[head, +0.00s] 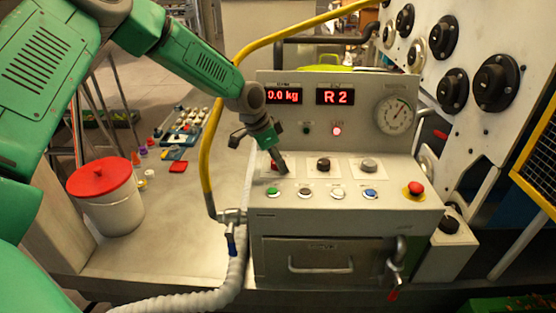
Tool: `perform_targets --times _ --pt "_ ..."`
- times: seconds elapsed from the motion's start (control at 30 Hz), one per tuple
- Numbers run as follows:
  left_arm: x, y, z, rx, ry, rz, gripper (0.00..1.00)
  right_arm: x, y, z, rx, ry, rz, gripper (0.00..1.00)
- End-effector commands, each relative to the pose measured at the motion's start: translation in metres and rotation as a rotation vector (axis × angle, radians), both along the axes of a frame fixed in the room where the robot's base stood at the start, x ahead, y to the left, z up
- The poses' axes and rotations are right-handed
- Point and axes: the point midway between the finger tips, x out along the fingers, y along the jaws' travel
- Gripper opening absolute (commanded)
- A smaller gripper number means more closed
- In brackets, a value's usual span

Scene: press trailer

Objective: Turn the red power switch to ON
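My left gripper (279,163) reaches down from the upper left to the leftmost knob plate on the sloped face of the grey control panel (340,243). Its dark fingertips are at that plate and cover most of what sits there. The red power switch is not clearly visible; it may be behind the fingers. I cannot tell whether the fingers touch or grip it. A black knob (323,165) and a grey knob (369,166) sit to the right on similar plates. My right gripper is out of view.
Below the knobs are several push buttons, including a green one (273,191), and a red mushroom button (415,188) at the right. Displays read "0.0 kg" and "R2". A yellow pipe (207,150) rises left of the panel. A red-lidded bucket (105,195) stands on the left bench.

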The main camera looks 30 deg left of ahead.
Motion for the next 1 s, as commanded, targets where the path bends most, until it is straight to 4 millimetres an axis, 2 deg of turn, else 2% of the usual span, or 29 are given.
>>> perform_targets --times 0.23,0.33,0.8,1.0 --pt "-0.002 0.000 0.003 -0.001 -0.001 0.001 0.55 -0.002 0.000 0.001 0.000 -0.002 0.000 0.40" --pt "-0.004 0.001 0.010 -0.001 -0.002 0.001 0.55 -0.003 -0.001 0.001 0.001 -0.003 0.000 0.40" --pt "-0.028 0.024 0.092 -0.002 -0.001 0.001 0.55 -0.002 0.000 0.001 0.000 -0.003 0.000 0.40" --pt "-0.033 0.029 0.106 -0.002 0.003 0.001 0.55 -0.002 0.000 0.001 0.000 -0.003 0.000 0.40"
